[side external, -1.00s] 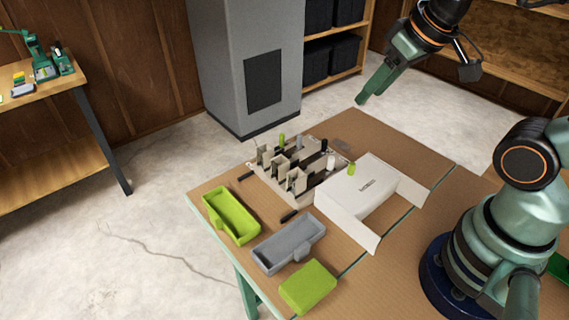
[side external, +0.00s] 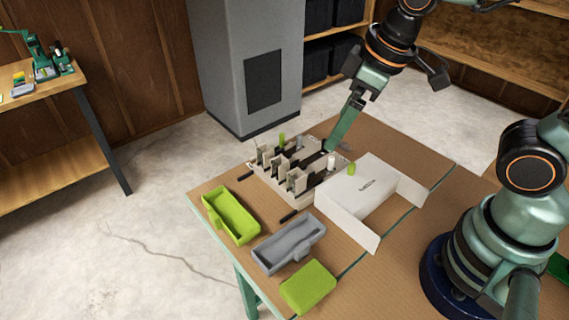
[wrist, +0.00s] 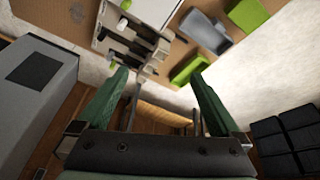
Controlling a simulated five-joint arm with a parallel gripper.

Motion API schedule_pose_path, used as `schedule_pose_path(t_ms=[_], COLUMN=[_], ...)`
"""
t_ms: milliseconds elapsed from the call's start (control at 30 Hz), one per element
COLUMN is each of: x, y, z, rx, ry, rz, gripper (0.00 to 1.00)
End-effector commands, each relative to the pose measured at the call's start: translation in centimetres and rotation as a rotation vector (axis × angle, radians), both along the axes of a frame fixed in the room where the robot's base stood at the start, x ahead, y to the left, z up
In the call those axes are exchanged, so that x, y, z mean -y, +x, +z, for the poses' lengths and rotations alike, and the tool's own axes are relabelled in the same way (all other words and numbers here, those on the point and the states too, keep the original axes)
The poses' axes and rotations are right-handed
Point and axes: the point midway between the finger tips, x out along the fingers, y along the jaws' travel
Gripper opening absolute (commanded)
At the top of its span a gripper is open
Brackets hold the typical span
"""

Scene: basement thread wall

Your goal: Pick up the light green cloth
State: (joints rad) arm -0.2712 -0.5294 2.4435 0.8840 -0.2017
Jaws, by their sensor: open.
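The light green cloth (side external: 308,287) looks like a flat folded block at the front edge of the table in the side view. In the wrist view it shows at the top right (wrist: 248,14). My gripper (side external: 330,148) is over the far side of the table, by the rear of the beige machine and well away from the cloth. In the wrist view my gripper (wrist: 160,74) has its two green fingers wide apart, with nothing held between them.
The beige machine (side external: 290,180) carries small green, white and grey spools. A white cover (side external: 362,197) lies right of it. A green tray (side external: 231,214) and a grey tray (side external: 288,244) lie between the machine and the cloth. The brown tabletop (side external: 390,255) is bare at right.

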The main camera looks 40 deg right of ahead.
Motion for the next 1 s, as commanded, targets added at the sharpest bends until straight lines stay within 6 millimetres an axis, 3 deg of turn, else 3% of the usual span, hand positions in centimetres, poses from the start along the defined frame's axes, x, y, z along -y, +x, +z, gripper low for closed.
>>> schedule_pose_path(t_ms=[33, 200, 400, 600, 1000], x=[-2.4, -9.1, -14.0, -15.6, -15.6], y=[-0.6, -3.5, -7.7, -9.7, -9.8], z=[-1.2, -4.6, -7.9, -9.3, -14.8], rx=[-0.042, -0.141, -0.218, -0.247, -0.252], ry=[-0.030, -0.130, -0.225, -0.264, -0.267], rz=[0.132, 0.550, 0.929, 1.083, 1.088], gripper=[1.00, 1.00, 1.00, 1.00, 1.00])
